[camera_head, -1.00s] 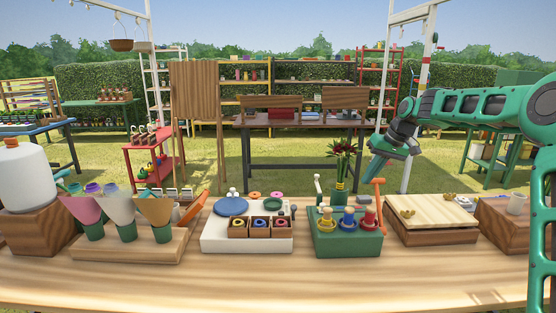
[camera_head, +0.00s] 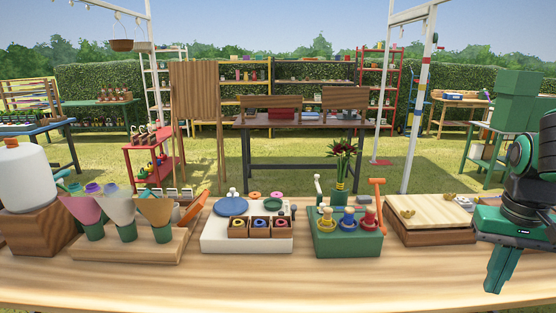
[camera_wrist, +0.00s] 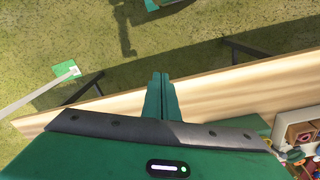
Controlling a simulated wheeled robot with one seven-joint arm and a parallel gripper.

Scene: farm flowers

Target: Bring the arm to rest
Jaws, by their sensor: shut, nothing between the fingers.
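My gripper (camera_head: 497,280) is at the right of the head view, pointing down near the right end of the wooden table (camera_head: 260,275). Its green fingers are shut and hold nothing. In the wrist view the closed fingers (camera_wrist: 160,96) show over the table's edge (camera_wrist: 230,90), with grass beyond. My arm is folded at the right edge of the head view, and part of it is cut off by the frame.
On the table stand a green box with ribbon spools (camera_head: 346,240), a board on a wooden block (camera_head: 432,215), a white tray (camera_head: 215,240), a wooden holder with paper cones (camera_head: 120,247) and a white bottle (camera_head: 25,175). The front strip of the table is clear.

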